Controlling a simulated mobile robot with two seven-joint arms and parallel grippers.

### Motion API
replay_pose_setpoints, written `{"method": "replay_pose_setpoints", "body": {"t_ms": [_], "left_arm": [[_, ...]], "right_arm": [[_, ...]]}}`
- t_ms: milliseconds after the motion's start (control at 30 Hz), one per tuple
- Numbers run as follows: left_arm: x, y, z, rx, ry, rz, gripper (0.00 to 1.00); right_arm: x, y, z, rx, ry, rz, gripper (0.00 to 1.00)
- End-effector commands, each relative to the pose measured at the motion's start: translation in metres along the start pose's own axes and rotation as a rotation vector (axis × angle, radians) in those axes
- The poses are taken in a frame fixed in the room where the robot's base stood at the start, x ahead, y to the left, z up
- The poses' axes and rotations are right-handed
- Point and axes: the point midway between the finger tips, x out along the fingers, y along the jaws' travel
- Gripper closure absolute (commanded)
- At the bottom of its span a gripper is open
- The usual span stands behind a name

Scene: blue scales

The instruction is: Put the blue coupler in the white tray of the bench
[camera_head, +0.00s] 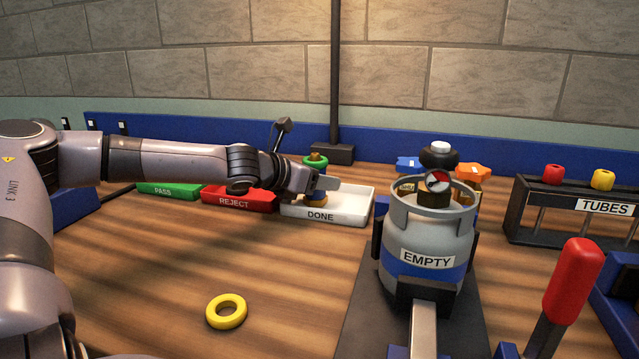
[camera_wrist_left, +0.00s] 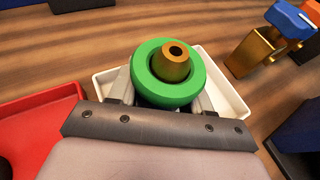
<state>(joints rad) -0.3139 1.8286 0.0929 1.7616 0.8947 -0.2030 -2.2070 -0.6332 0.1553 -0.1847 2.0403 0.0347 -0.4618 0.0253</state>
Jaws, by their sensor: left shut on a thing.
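My left gripper (camera_head: 322,184) is shut on the blue coupler (camera_head: 315,181), which has a green ring and a brass tip at its top. The coupler is upright, over the white tray (camera_head: 357,207) labelled DONE. In the left wrist view the coupler's green ring (camera_wrist_left: 143,60) hides most of its blue body, between the two fingers. The white tray (camera_wrist_left: 232,100) shows beneath it in that view. Whether the coupler's lower end touches the tray floor cannot be told. My right gripper is not in view.
A red REJECT tray (camera_head: 238,198) and a green PASS tray (camera_head: 168,191) stand left of the white tray. A grey gas cylinder (camera_head: 425,235) labelled EMPTY stands to the right. A yellow ring (camera_head: 211,314) lies in front. A TUBES rack (camera_head: 570,207) is at far right.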

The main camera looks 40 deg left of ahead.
Motion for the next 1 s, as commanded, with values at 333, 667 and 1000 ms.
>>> {"method": "replay_pose_setpoints", "body": {"t_ms": [333,667,1000], "left_arm": [[0.001,0.0,-0.003,-0.001,0.001,0.0,0.26],[0.0,0.0,0.001,-0.001,0.0,0.0,0.26],[-0.015,0.003,0.005,-0.002,-0.002,0.006,0.26]], "right_arm": [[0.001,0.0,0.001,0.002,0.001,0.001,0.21],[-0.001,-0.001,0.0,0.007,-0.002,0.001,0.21],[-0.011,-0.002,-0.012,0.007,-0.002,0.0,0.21]]}}
